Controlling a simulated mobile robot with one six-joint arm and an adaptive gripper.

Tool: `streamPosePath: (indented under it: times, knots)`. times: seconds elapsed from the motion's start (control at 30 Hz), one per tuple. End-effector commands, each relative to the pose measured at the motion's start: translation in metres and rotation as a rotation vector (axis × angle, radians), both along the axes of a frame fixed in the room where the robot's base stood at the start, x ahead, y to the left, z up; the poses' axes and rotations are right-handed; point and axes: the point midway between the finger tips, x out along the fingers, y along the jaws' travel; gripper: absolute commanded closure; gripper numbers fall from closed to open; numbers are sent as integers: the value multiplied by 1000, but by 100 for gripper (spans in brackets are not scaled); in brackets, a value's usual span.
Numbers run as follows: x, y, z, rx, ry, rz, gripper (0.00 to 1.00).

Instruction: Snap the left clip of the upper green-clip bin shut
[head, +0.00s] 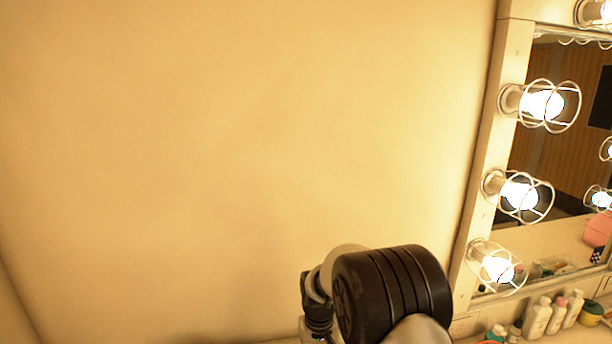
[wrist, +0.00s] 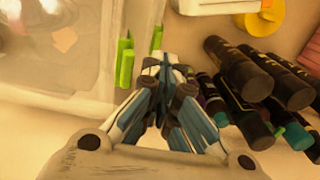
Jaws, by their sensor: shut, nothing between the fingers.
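In the wrist view, a translucent bin (wrist: 55,65) fills the upper left. A green clip (wrist: 125,65) stands at its right edge, and another green piece (wrist: 156,39) shows farther back, partly behind my fingertips. I cannot tell whether these are the left or right clips, whether they are open or snapped, or whether this is the upper bin. My gripper (wrist: 163,64) is shut and empty, its tips just right of the nearer clip. Contact with the farther green piece cannot be told. The head view shows no bin and no fingers.
Several dark bottles (wrist: 262,75) lie close right of my gripper, with a yellow round thing (wrist: 265,18) behind. In the head view, a lit mirror frame (head: 487,150) with caged bulbs stands at the right, above small bottles (head: 537,318). The wall (head: 240,150) is bare.

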Motion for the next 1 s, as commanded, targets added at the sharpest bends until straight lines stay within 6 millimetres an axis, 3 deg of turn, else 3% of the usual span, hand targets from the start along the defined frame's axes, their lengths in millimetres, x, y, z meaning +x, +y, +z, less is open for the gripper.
streamPosePath:
  times: [0.27, 1.0]
  knots:
    - [0, 0, -10, 0, 0, 0, 100]
    - [3, -15, -2, 0, -1, 0, 100]
